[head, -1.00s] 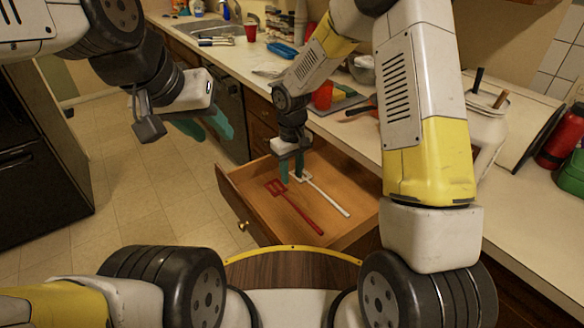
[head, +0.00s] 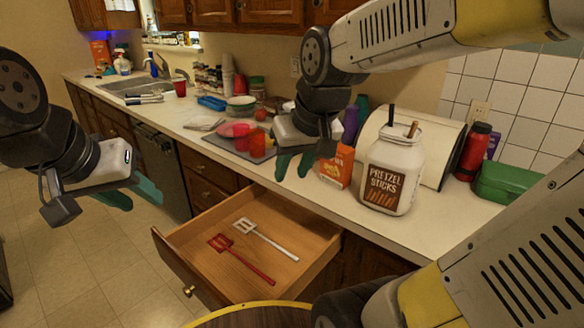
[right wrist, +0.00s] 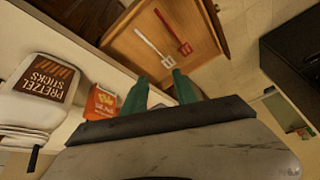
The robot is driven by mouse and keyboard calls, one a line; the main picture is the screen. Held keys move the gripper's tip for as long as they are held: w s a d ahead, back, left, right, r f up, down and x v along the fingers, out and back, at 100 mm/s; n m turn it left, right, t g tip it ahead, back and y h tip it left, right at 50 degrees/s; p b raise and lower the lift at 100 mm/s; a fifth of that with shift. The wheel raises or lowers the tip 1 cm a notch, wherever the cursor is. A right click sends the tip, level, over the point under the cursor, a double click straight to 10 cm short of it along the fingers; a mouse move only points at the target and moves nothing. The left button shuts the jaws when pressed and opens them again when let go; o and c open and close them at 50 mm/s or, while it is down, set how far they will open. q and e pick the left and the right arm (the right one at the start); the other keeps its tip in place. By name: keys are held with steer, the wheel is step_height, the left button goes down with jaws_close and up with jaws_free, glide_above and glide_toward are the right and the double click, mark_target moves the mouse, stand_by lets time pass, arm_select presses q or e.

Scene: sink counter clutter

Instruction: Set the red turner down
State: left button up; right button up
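The red turner (head: 238,257) lies flat in the open wooden drawer (head: 315,262), beside a white turner (head: 265,238). Both also show in the right wrist view, the red turner (right wrist: 173,33) next to the white one (right wrist: 151,43). My right gripper (head: 294,168) is raised over the counter edge, above and behind the drawer. Its teal fingers (right wrist: 157,92) are apart with nothing between them. My left gripper (head: 140,196) hangs at the left over the floor, well apart from the drawer. Its fingers look parted and empty.
On the counter near my right gripper stand an orange box (head: 337,166), a pretzel sticks jar (head: 392,170) and red cups (head: 257,143) on a grey mat. A red bottle (head: 474,152) and green box (head: 507,182) are further right.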

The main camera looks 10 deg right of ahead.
steer(key=shift+m+t+y, duration=0.3)
steer(key=shift+m+t, duration=0.3)
steer(key=shift+t, duration=0.1)
steer(key=s, duration=0.1)
steer(key=s+r, duration=0.1)
steer(key=s, duration=0.1)
steer(key=s+d, duration=0.1)
steer(key=s, duration=0.1)
steer(key=shift+s+r, duration=0.2)
steer(key=shift+r, duration=0.15)
arm_select(q)
steer(key=shift+c, duration=0.5)
